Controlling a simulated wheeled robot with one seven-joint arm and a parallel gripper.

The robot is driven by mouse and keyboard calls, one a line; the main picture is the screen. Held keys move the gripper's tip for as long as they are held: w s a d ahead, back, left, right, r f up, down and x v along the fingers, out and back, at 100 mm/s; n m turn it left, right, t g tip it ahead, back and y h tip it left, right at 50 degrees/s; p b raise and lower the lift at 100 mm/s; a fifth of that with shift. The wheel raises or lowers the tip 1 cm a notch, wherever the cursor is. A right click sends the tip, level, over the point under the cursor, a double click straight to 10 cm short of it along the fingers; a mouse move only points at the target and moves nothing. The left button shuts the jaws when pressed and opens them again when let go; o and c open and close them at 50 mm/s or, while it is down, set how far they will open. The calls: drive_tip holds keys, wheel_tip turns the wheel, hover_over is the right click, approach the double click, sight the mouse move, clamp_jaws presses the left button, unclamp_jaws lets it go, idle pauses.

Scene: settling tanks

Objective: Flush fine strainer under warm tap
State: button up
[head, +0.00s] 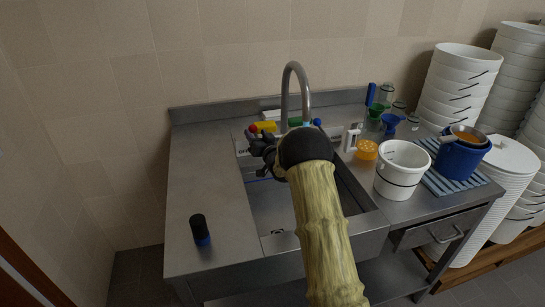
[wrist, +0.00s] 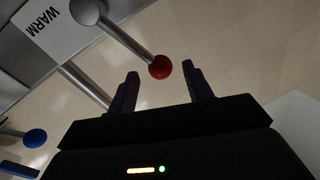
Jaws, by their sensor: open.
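The tap (head: 297,85) is a tall curved metal spout at the back of the steel sink (head: 275,205). Its red-knobbed lever (head: 253,128) is on the left, and a blue knob (head: 317,122) is on the right. In the wrist view the red knob (wrist: 160,67) shows between the fingertips of my open gripper (wrist: 160,80), near a label reading WARM (wrist: 52,20); I cannot tell whether they touch. In the head view my gripper (head: 258,140) is partly hidden by my arm. A strainer-like round piece with an orange inside (head: 467,136) rests on a blue bucket (head: 458,160).
Tall stacks of white buckets (head: 460,85) stand beyond. A dark cylinder (head: 200,230) stands on the left counter, which is otherwise clear.

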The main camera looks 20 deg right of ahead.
drive_tip(key=s+d+b, duration=0.2)
drive_tip(key=s, duration=1.1)
drive_tip(key=shift+d+f+b, duration=0.25)
drive_tip(key=shift+b, duration=0.05)
drive_tip(key=s+a+r+g+h+p, duration=0.1)
drive_tip(key=s+g+p, duration=0.3)
drive_tip(key=s, duration=1.3)
drive_tip(key=s+a+r+g+h+p, duration=0.1)
drive_tip(key=s+a+g+h+p, duration=0.1)
drive_tip(key=s+g, duration=0.9)
drive_tip(key=s+a+p, duration=0.1)
drive_tip(key=s+a, duration=0.1)
drive_tip(key=s, duration=0.4)
drive_tip(key=shift+r+n+h+p, duration=0.15)
drive_tip(key=shift+n+h+p, duration=0.15)
drive_tip(key=shift+n+p, duration=0.1)
drive_tip(key=shift+a, duration=0.1)
